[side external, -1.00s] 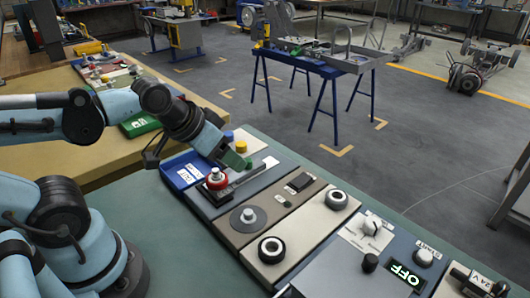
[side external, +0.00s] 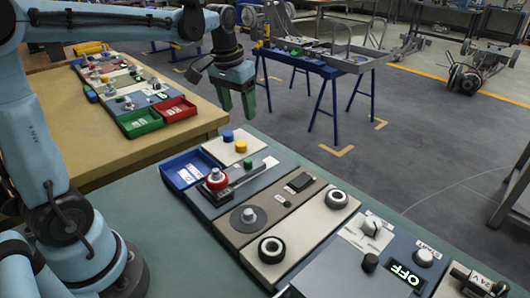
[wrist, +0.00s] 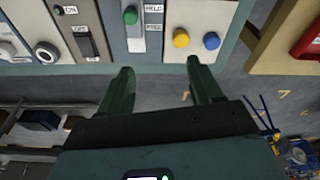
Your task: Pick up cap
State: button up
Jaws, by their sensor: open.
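Small round cap-like pieces stand on the near panel row; I cannot tell which one is the cap. A blue one (side external: 228,136) and a yellow one (side external: 241,147) sit side by side on a pale plate at its far end. A green one (side external: 247,162) is on the grey plate beside them. In the wrist view the green (wrist: 130,16), yellow (wrist: 181,39) and blue (wrist: 212,41) pieces show near the top, beyond the fingertips. My gripper (side external: 238,114) points down, open and empty, raised above and beyond the far end of the row. It also shows in the wrist view (wrist: 160,69).
A blue tray (side external: 183,186) with a white label and a red knob (side external: 216,179) are at the row's left. A black ring (side external: 271,250) and an OFF display (side external: 414,274) lie nearer. A second bench (side external: 90,150) holds green and red trays.

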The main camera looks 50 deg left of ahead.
jog(key=g, duration=0.2)
send_over(240, 144)
jog(key=f, duration=0.1)
jog(key=f+n, duration=0.1)
notch_tip(240, 144, down, 12)
jog(key=shift+f, duration=0.1)
dwell(0.3)
jog(key=c, duration=1.1)
